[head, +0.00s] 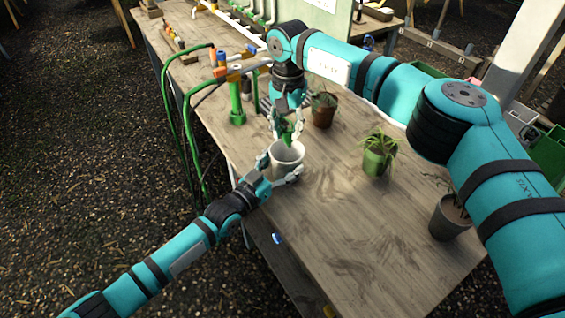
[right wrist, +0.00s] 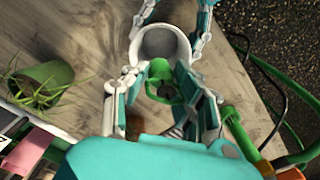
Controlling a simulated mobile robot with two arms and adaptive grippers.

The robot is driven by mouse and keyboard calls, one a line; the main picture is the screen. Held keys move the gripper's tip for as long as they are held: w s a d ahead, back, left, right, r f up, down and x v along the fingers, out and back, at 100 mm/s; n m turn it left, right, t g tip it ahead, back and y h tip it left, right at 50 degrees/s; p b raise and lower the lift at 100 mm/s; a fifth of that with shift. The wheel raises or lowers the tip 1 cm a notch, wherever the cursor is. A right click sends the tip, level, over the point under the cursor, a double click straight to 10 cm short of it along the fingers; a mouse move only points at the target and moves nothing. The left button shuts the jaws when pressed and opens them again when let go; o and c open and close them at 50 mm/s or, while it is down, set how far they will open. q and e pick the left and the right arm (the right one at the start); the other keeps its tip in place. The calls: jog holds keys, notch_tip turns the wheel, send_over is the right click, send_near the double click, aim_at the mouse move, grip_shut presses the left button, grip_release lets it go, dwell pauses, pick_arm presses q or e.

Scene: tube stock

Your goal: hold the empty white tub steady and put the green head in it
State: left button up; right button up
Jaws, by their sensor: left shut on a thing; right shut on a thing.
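The empty white tub (head: 284,160) stands upright near the table's left edge. My left gripper (head: 279,177) is shut around it from the front. In the right wrist view the tub (right wrist: 163,43) shows its bare inside, with the left gripper's fingers (right wrist: 172,8) on both sides. My right gripper (head: 288,124) points down just behind the tub's rim and is shut on the green head (head: 287,132). In the right wrist view the green head (right wrist: 160,70) sits between the right fingers (right wrist: 163,85), beside the tub's opening and not inside it.
A green pot with a plant (head: 376,160) and a dark pot (head: 323,112) stand on the wooden table (head: 345,225). A grey pot (head: 449,218) is at the right. Green pipes and hoses (head: 237,103) stand at the left edge. The table's front middle is clear.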

jog(key=shift+f, duration=1.45)
jog(key=o, duration=1)
notch_tip(320, 180, up, 12)
jog(key=shift+r, duration=0.1)
pick_arm(q)
jog(key=o, duration=1.2)
